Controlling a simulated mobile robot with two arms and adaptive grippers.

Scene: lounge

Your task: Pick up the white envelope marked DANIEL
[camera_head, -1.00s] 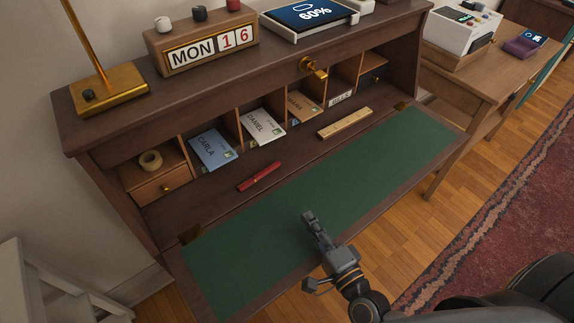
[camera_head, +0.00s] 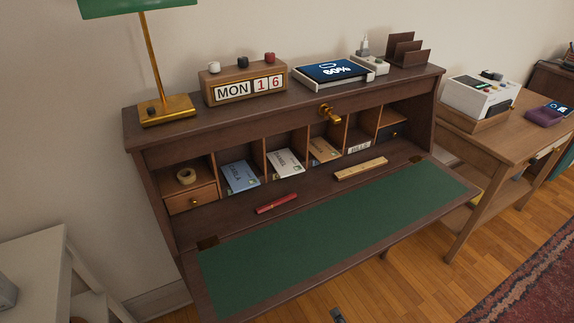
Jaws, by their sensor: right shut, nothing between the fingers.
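The white envelope marked DANIEL (camera_head: 285,163) leans in a pigeonhole of the open wooden desk (camera_head: 215,240), its lower end sticking out toward me. A blue envelope marked CARLA (camera_head: 240,177) is in the pigeonhole to its left. A tan envelope (camera_head: 323,150) is in the one to its right. Only the tip of my right gripper (camera_head: 337,315) shows at the bottom edge, in front of the desk and well away from the envelopes. It is shut and empty. My left gripper is not in view.
On the desk lie a red pen (camera_head: 277,204) and a wooden ruler (camera_head: 361,169); the green writing mat (camera_head: 330,235) is bare. A tape roll (camera_head: 186,176) sits on the small drawer at left. A white stool (camera_head: 40,270) stands at lower left.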

